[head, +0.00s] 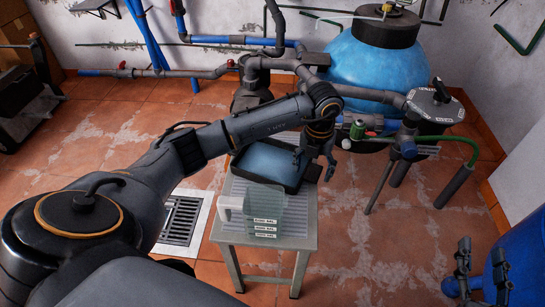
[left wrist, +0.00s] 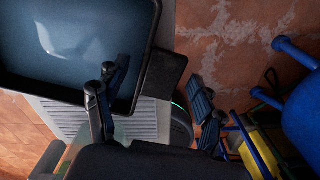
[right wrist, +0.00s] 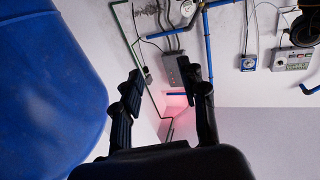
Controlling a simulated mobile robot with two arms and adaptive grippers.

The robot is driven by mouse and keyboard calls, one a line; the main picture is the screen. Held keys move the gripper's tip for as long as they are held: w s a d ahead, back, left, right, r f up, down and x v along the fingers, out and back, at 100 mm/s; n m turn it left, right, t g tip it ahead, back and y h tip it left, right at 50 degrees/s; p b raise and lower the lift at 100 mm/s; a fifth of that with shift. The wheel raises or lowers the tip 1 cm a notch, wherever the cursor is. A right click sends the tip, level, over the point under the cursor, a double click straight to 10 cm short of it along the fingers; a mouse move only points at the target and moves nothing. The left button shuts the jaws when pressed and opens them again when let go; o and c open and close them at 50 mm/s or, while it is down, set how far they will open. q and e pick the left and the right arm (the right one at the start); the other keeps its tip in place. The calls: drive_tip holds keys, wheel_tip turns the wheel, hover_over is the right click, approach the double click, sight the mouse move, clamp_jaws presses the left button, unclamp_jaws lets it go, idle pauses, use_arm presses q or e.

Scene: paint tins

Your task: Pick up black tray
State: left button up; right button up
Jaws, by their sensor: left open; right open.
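The black tray (head: 262,181) lies on the far part of a small metal table, with a blue-grey inside. In the left wrist view the tray (left wrist: 150,45) fills the upper left, and its dark handle tab (left wrist: 164,74) juts out from the rim. My left gripper (head: 318,165) is open at the tray's right end. In the left wrist view its fingers (left wrist: 157,80) stand either side of the tab; I cannot tell whether they touch it. My right gripper (head: 483,270) is open and empty at the lower right, away from the table; its fingers also show in the right wrist view (right wrist: 164,88).
A clear measuring jug (head: 263,212) stands on the metal table (head: 285,239) in front of the tray. A blue tank (head: 375,68) and pipes stand behind. A blue barrel (head: 528,262) is near my right gripper. A floor grate (head: 180,220) lies left of the table.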

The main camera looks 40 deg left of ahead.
use_arm(q)
drive_tip(key=shift+f, duration=0.6)
use_arm(e)
drive_tip(key=shift+a+r+t+y, duration=0.1)
drive_tip(key=shift+r+t+y, duration=0.3)
drive_tip(key=shift+r, duration=0.45)
use_arm(q)
drive_tip(key=c, duration=1.4)
drive_tip(key=shift+r, duration=0.15)
drive_tip(key=shift+c, duration=0.2)
